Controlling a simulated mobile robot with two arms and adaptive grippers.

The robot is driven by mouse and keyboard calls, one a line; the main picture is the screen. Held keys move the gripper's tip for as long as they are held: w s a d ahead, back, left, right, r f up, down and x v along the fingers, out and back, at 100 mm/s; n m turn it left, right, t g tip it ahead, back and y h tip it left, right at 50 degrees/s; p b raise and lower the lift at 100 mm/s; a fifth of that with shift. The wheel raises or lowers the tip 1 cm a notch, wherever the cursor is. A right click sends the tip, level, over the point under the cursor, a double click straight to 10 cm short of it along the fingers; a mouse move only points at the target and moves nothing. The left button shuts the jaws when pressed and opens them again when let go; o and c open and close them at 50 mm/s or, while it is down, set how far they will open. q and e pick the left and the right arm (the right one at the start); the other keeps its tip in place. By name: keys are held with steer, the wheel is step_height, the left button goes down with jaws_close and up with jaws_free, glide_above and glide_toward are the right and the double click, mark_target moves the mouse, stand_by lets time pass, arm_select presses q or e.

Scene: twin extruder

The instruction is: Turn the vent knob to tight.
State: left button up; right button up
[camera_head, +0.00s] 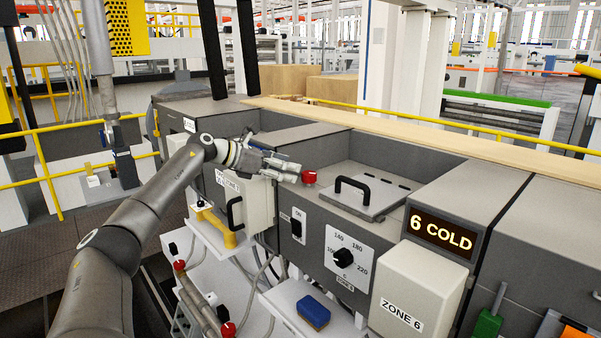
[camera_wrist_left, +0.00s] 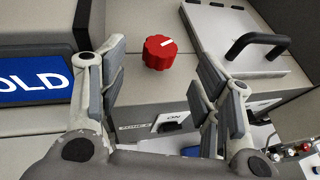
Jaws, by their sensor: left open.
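The red vent knob (camera_head: 309,177) sits on top of the grey machine, left of the hatch with a black handle. In the left wrist view the ribbed knob (camera_wrist_left: 159,52) has a white mark pointing to the upper right. My left gripper (camera_head: 288,170) reaches in from the left and is just left of the knob in the head view. In the left wrist view its open fingers stand on either side of the knob, with gaps and nothing held. No "tight" label is readable. My right gripper is not in view.
The hatch handle (camera_head: 352,185) rises right of the knob. A temperature dial (camera_head: 343,258) and a switch (camera_head: 297,222) are on the front panel. A blue block (camera_head: 313,312) lies on a low ledge. The display (camera_head: 441,235) reads "6 COLD".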

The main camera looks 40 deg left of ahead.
arm_select(q)
steer(key=shift+v, duration=2)
